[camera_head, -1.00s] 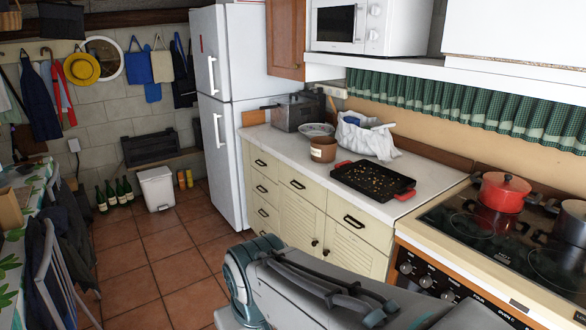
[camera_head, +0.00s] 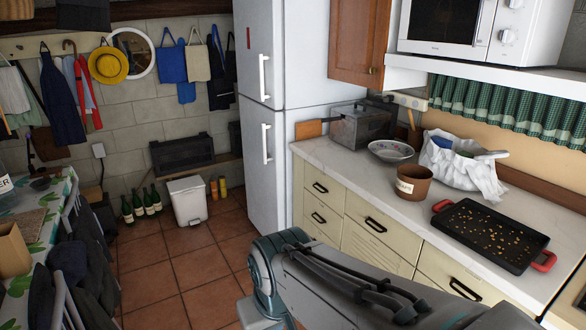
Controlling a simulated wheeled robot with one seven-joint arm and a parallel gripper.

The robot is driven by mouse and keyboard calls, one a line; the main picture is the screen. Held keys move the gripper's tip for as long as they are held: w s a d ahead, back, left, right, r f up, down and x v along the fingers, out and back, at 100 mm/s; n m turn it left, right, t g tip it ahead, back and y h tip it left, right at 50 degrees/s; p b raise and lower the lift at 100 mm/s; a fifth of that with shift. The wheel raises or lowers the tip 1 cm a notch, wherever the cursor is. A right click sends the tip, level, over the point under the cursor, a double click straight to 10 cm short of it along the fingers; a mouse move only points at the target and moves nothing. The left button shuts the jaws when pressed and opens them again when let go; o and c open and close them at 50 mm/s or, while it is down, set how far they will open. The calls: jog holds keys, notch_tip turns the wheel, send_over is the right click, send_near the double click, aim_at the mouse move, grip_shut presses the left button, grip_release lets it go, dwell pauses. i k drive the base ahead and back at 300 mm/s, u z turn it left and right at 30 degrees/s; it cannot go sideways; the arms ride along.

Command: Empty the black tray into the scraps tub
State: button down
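The black tray (camera_head: 473,243) lies flat on the white counter at the right. It has red handles at its ends and many small tan scraps scattered on its floor. A brown tub (camera_head: 412,187) with a pale label stands upright on the counter, just left of and behind the tray, apart from it. The label is too small to read fully. My arm shows at the bottom middle, in front of the drawers. My gripper is not in view.
A patterned bowl (camera_head: 391,151), a grey metal appliance (camera_head: 360,128) and a white bag (camera_head: 462,170) stand behind the tub. A microwave (camera_head: 462,25) sits on the shelf above. A white bin (camera_head: 187,200) and green bottles (camera_head: 139,204) stand on the floor. The tiled floor at left-centre is clear.

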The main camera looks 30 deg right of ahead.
aim_at(513, 245)
jog(key=i, duration=2.6)
jog(key=z, duration=3.65)
jog(key=i, duration=1)
jog(key=u, duration=0.05)
